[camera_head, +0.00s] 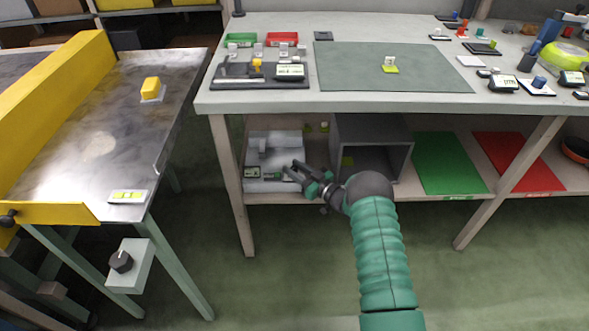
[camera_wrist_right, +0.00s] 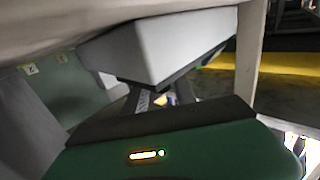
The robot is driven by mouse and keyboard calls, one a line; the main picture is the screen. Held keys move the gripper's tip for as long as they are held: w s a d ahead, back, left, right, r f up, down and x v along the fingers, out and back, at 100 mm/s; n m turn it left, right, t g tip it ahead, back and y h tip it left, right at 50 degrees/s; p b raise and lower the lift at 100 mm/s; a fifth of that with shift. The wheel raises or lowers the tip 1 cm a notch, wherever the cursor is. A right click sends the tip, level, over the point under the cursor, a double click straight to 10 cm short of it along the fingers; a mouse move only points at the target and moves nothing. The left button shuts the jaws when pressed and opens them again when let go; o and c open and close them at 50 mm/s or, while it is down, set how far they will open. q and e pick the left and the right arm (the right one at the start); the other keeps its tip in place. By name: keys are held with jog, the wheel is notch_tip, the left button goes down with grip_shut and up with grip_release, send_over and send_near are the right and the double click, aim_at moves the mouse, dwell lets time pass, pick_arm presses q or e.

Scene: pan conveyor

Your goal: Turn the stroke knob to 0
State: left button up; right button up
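A black knob (camera_head: 121,262) with a light pointer mark sits on a pale box (camera_head: 136,272) fixed to the leg of the metal table at left. A second black knob (camera_head: 8,218) is on the yellow guard's near end. I cannot read a label telling which is the stroke knob. My right gripper (camera_head: 291,171) is at the lower shelf, beside a grey machine (camera_head: 262,150), with its fingers apart. In the right wrist view, the fingers (camera_wrist_right: 160,98) spread below a pale grey block (camera_wrist_right: 165,45); nothing shows gripped. My left gripper is out of view.
The workbench top (camera_head: 225,105) is above my right arm, and its leg (camera_head: 232,190) stands left of the gripper. An open grey box (camera_head: 405,150) is right of it. Green (camera_head: 450,165) and red (camera_head: 515,160) mats lie further right. The floor (camera_head: 290,270) in front is clear.

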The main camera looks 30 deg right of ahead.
jog(key=shift+s+r, duration=0.1)
jog(key=shift+s, duration=0.05)
jog(key=p+v, duration=0.6)
jog(key=v, duration=1)
jog(key=shift+s, duration=0.25)
jog(key=shift+d, duration=0.15)
